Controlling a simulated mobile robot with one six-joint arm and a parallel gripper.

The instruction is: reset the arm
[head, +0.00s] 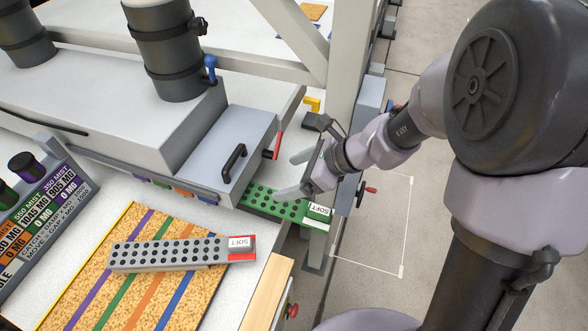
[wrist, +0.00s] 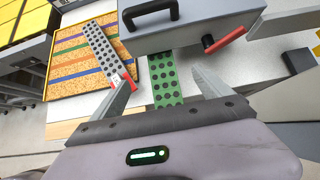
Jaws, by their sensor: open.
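My gripper (head: 292,175) is open and extends from the right over the bench edge, beside the grey box with the black handle. In the wrist view its two fingers (wrist: 162,85) are spread apart with a green perforated strip (wrist: 164,75) showing between them. In the head view the green strip (head: 280,207) lies partly under the grey box, with a white "SOFT" label at its right end. Nothing is held between the fingers. Whether a finger touches the strip I cannot tell.
A grey perforated strip (head: 180,253) with a red end lies on a cork board (head: 75,275) with coloured stripes. The grey box (head: 235,140) and a white frame post (head: 347,60) stand close to my gripper. The floor at right (head: 375,235) is clear.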

